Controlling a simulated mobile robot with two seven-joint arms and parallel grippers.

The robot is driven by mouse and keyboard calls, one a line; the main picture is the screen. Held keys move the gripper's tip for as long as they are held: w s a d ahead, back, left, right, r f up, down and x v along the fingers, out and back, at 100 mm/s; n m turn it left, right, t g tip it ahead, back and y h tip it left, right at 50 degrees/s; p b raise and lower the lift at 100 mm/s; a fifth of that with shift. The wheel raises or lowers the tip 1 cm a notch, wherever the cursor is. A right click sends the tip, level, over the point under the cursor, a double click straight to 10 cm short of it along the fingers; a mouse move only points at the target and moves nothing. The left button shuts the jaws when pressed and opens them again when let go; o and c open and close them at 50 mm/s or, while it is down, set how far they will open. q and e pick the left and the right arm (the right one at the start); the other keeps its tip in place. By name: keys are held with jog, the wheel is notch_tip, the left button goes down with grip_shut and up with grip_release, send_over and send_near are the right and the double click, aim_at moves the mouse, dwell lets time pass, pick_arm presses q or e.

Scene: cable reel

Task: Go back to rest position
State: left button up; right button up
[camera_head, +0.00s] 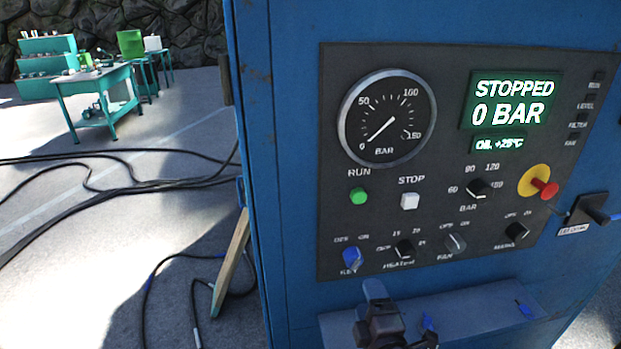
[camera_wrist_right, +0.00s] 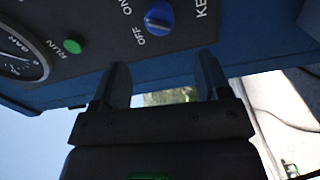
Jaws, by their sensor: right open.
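My right gripper (camera_head: 378,305) is low in the head view, in front of the ledge below the control panel. In the right wrist view its two dark fingers (camera_wrist_right: 163,80) stand wide apart with nothing between them. The panel (camera_head: 330,225) is on a blue cabinet. Its blue key switch (camera_head: 351,258) is just above and left of the gripper, and apart from it. The key switch also shows in the right wrist view (camera_wrist_right: 158,18), beyond the fingers. My left gripper is not in view.
The display (camera_head: 512,102) reads STOPPED and 0 BAR. A green RUN button (camera_head: 358,196), a white STOP button (camera_head: 409,201) and a red emergency knob (camera_head: 544,187) are on the panel. The ledge (camera_head: 480,312) sticks out below. Black cables (camera_head: 120,155) lie on the floor at left.

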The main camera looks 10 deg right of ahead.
jog(key=s+d+f+m+g, duration=0.3)
jog(key=s+d+f+m, duration=0.2)
jog(key=s+f+m, duration=0.3)
jog(key=s+d+f+m+g, duration=0.3)
jog(key=s+d+f+m, duration=0.2)
jog(key=s+f+m, duration=0.3)
jog(key=shift+s+d+h, duration=0.15)
jog(key=shift+d+h, duration=0.05)
jog(key=shift+h, duration=0.2)
